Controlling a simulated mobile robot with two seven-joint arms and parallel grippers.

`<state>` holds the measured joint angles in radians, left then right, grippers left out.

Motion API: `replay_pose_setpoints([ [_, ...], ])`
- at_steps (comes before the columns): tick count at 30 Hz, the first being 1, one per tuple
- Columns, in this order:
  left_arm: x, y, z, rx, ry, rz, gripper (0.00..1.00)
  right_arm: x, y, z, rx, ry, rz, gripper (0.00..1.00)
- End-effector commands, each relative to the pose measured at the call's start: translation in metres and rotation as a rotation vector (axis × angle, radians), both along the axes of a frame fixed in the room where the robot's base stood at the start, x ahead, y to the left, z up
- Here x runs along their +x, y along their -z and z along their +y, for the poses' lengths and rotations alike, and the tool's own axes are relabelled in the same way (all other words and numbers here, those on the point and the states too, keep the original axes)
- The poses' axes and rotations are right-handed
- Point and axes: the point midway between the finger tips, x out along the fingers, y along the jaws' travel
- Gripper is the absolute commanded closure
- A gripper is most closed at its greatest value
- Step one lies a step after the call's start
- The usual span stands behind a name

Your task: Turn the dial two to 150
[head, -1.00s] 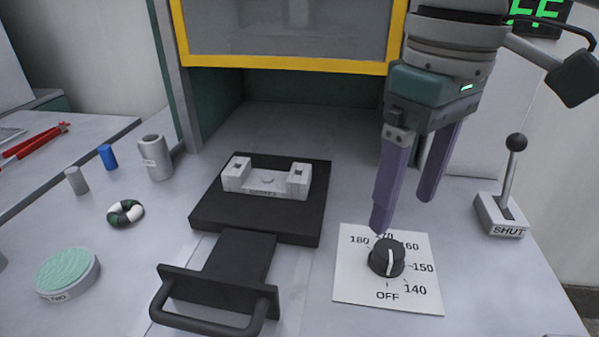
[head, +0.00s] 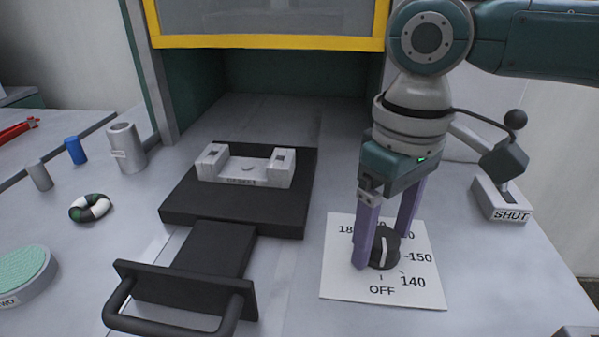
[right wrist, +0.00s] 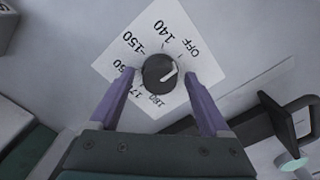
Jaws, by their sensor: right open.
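A black round dial (head: 385,256) sits on a white plate (head: 340,285) marked OFF, 140, 150 and higher numbers. No name for the dial is readable. My right gripper (head: 381,250) points down over it with its purple fingers apart. In the right wrist view, the dial (right wrist: 160,72) lies between the fingertips of the right gripper (right wrist: 158,73), with a small gap showing on each side. In the head view one finger hides some of the plate's upper numbers. My left gripper is not in view.
Left of the plate are a black tray (head: 180,214) with a handle and a grey block (head: 245,172). A lever box marked SHUT (head: 505,205) stands to the right. A yellow-edged chamber door (head: 270,43) is raised behind.

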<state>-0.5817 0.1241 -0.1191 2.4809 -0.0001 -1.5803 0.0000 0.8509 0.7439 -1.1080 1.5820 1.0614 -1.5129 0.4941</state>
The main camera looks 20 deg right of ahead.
Motion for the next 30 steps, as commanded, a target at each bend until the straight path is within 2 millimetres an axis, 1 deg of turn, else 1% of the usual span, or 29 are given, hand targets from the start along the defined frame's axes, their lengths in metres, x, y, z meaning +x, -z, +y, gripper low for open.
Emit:
replay_pose_setpoints([
  [5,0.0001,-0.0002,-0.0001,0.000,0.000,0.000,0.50,-0.0001,0.0000,0.0002,0.000,0.000,0.000,0.19],
  [26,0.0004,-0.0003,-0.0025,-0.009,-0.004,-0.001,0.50,0.0000,-0.0004,0.0000,0.000,0.000,0.000,0.98],
  [27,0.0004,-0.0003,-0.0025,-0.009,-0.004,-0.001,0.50,0.0000,-0.0004,0.0000,0.000,0.000,0.000,1.00],
  [30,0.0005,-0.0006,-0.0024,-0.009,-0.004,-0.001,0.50,0.0000,-0.0006,0.0000,0.000,-0.001,0.000,1.00],
])
